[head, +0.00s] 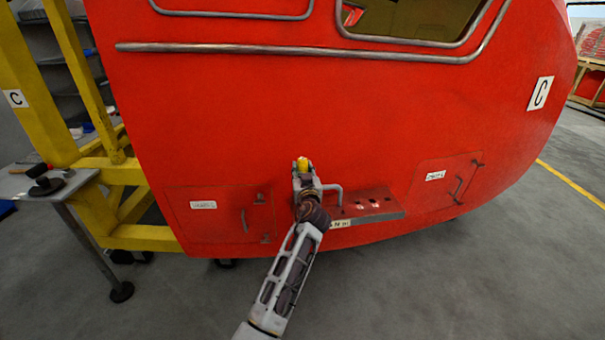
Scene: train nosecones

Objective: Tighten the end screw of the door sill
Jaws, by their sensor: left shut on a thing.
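The door sill (388,209) is a dark red step plate low on the red nosecone (300,110), with several dark holes and small pale marks on top. My left gripper (302,170) is in front of the nosecone at the sill's left end. It is shut on a small yellow tool (303,161), of which only the yellow top shows. My gripper and forearm cover the sill's left end, so the end screw cannot be made out. I cannot tell whether the tool touches anything. My right gripper is not in view.
A grey handle (334,190) stands just right of my gripper. Hatches with handles flank the sill on the left (220,218) and right (445,184). A yellow frame (115,170) and a small table (48,184) with dark items stand at left. Floor in front is clear.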

